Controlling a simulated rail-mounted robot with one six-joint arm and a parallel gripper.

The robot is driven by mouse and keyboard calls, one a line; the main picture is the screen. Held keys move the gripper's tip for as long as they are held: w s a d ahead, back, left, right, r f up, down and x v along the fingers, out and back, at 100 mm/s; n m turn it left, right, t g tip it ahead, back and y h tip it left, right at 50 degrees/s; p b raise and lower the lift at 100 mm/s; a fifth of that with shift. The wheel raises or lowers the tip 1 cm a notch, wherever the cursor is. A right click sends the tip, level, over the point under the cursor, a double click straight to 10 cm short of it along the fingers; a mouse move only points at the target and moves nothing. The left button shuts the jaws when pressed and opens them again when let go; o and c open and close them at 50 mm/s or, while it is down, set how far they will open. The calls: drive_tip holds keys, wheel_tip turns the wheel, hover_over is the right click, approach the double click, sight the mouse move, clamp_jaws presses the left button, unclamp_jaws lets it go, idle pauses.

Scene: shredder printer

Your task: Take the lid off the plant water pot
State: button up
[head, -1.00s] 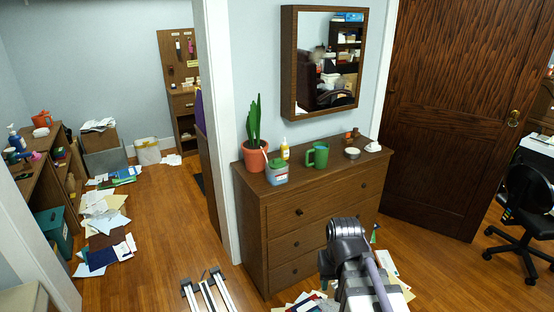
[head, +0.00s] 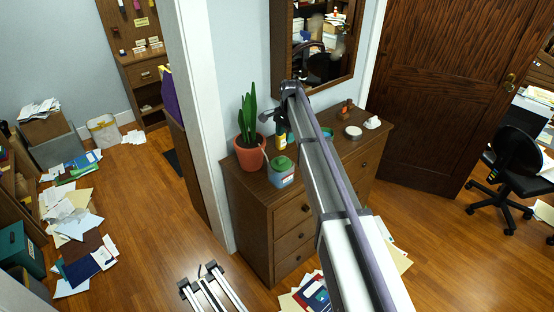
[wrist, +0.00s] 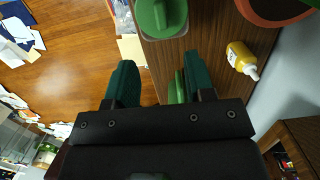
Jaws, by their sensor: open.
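The plant water pot (head: 281,178) is a small pale container with a green lid (head: 281,163), standing upright on the dresser's near left part, beside the potted plant. The lid is on it. In the wrist view the green lid (wrist: 160,14) shows at the top edge, ahead of my fingertips and apart from them. My gripper (wrist: 158,62) is open and empty, its two dark green fingers spread. In the head view it hangs above the dresser, near the plant, partly hidden by my arm.
A potted plant (head: 250,152) stands left of the pot. A yellow bottle (wrist: 240,55) stands near the wall. A green mug (wrist: 178,88) is partly hidden under my gripper. A bowl (head: 353,132) and a white cup (head: 372,122) stand farther right on the dresser (head: 243,190).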

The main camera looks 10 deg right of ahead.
drive_tip(key=b, duration=0.6)
hover_over(281, 158)
drive_tip(key=d, duration=0.1)
wheel_tip(281, 158, down, 6)
drive_tip(key=shift+w+r, duration=0.1)
drive_tip(key=shift+w, duration=0.05)
drive_tip(key=f+b, duration=0.1)
drive_tip(key=f, duration=0.1)
drive_tip(key=f+b, duration=0.1)
drive_tip(key=b, duration=0.1)
drive_tip(key=a+f+b, duration=0.1)
drive_tip(key=f+b, duration=0.1)
drive_tip(key=shift+f, duration=0.3)
drive_tip(key=shift+s+r, duration=0.2)
drive_tip(key=shift+r, duration=0.05)
clamp_jaws()
